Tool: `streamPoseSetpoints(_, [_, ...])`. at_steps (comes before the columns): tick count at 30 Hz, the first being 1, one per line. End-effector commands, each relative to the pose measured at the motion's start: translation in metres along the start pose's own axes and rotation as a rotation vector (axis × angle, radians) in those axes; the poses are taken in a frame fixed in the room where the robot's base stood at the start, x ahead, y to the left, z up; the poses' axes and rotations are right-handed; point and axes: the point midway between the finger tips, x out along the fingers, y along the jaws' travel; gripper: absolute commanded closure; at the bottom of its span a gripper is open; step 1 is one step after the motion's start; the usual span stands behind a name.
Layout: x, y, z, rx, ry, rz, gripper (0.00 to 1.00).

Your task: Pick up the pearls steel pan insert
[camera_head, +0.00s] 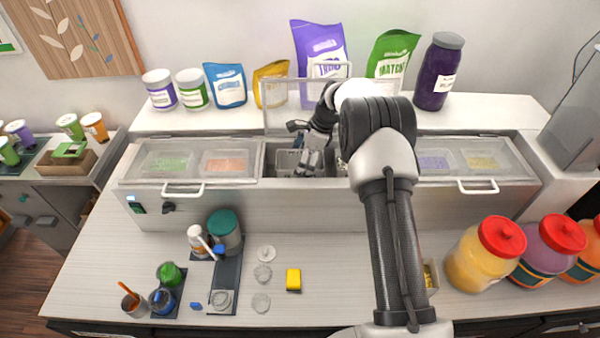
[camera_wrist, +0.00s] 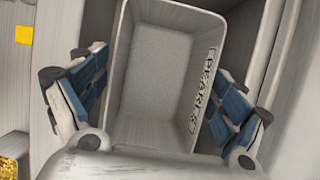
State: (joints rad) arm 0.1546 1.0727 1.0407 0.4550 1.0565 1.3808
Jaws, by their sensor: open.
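The pearls steel pan insert (camera_wrist: 172,62) is an empty grey rectangular pan with a PEARLS label on its right wall in the wrist view. In the head view the pan (camera_head: 286,160) sits in the open middle well of the counter, partly hidden by my gripper. My gripper (camera_wrist: 160,85) is open, with one blue-padded finger on each side of the pan. I cannot tell whether the pads touch its walls. In the head view my gripper (camera_head: 305,152) reaches down into the well, and my arm hides the well's right part.
A clear lid (camera_head: 288,119) stands raised behind the well. Closed lidded wells with a green pan (camera_head: 166,163) and an orange pan (camera_head: 225,162) lie left; more lie right. Pouches, tubs and a purple jar (camera_head: 439,72) line the back ledge. A yellow sponge (camera_head: 293,279) lies in front.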

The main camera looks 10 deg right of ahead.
Motion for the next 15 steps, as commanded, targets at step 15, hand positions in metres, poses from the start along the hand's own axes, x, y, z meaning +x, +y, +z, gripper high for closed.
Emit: streamPoseSetpoints(15, [0.04,-0.001,0.0,-0.001,0.0,0.001,0.1])
